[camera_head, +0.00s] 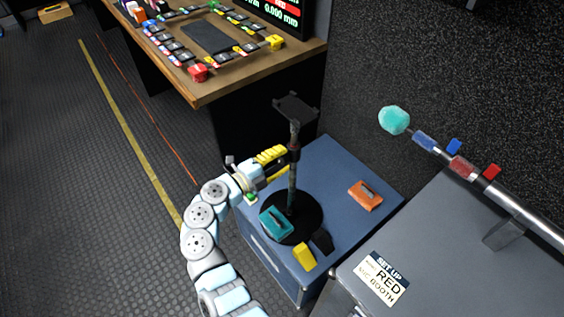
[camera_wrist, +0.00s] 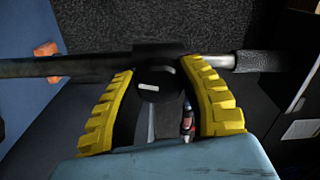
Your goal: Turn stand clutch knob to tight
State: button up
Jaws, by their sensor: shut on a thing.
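The stand (camera_head: 292,178) is a dark pole on a round black base with a flat black plate on top, upright on the blue cabinet. In the wrist view its pole (camera_wrist: 60,67) runs sideways across the picture, with a lighter metal section to the right. The clutch knob (camera_wrist: 157,82) is round and black with a short white mark, lying nearly level there. My gripper (camera_head: 275,163) reaches the pole from the left. Its yellow ridged fingers (camera_wrist: 158,70) are shut on the knob, one on each side. In the head view the fingers hide the knob.
On the blue cabinet (camera_head: 335,170) lie a teal item (camera_head: 275,221), a yellow item (camera_head: 304,256), a dark item (camera_head: 322,242) and an orange item (camera_head: 365,195). A wooden desk (camera_head: 240,85) stands behind. A grey case (camera_head: 450,255) with a boom-like rod (camera_head: 520,213) is at right.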

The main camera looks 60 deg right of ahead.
jog(key=m+b, duration=0.3)
jog(key=shift+f+m, duration=0.25)
jog(key=shift+m, duration=0.05)
jog(key=m+b, duration=0.2)
jog(key=m, duration=0.1)
jog(key=shift+r+m, duration=0.15)
jog(key=shift+m, duration=0.15)
jog(key=m, duration=0.3)
jog(key=shift+m+b, duration=0.3)
jog(key=shift+b, duration=0.1)
jog(key=shift+m, duration=1.5)
jog(key=o, duration=1.2)
jog(key=shift+r, duration=0.1)
